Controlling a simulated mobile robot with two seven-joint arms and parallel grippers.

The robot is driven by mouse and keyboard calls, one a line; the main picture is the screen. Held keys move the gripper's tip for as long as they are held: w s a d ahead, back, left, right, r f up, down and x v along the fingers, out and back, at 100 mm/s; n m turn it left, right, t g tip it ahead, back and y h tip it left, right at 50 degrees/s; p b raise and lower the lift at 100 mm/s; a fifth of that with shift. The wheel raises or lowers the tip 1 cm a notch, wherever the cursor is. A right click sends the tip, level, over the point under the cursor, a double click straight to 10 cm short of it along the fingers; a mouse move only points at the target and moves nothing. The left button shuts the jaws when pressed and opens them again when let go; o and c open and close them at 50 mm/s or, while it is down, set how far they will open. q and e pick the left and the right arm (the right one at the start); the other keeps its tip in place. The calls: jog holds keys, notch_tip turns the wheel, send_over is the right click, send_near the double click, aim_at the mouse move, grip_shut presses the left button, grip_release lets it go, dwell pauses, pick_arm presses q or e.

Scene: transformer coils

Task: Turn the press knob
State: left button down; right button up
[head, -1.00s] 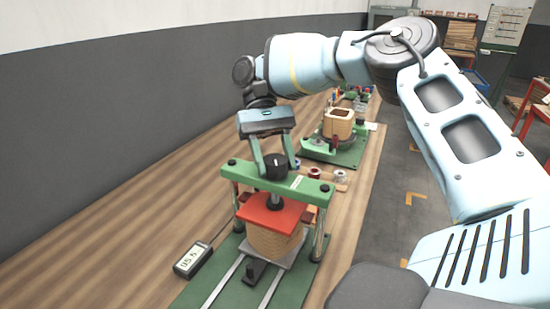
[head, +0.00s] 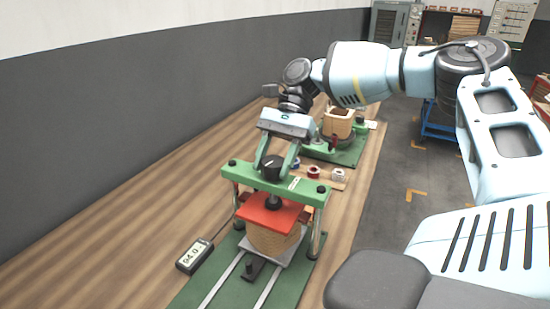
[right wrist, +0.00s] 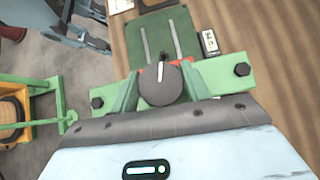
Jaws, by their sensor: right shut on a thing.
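The press has a green crossbeam (head: 310,190) on posts, with a dark round press knob (head: 272,165) on top. Under the beam, a black screw foot (head: 273,203) meets a red plate (head: 262,216), which lies on a tan coil block (head: 268,241). My right gripper (head: 275,168) is shut on the knob from above, a finger on each side. In the right wrist view, the knob (right wrist: 157,86) sits between the two green fingers, its white pointer line slightly off vertical. My left gripper is not in view.
Spools (head: 313,172) and a second green fixture (head: 352,152) with a wooden coil form (head: 338,123) lie behind. The table to the left is clear.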

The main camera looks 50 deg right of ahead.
jog(key=shift+m+t, duration=0.4)
jog(key=shift+m, duration=0.3)
jog(key=o, duration=1)
jog(key=shift+b+v, duration=0.4)
jog(key=shift+v, duration=3.45)
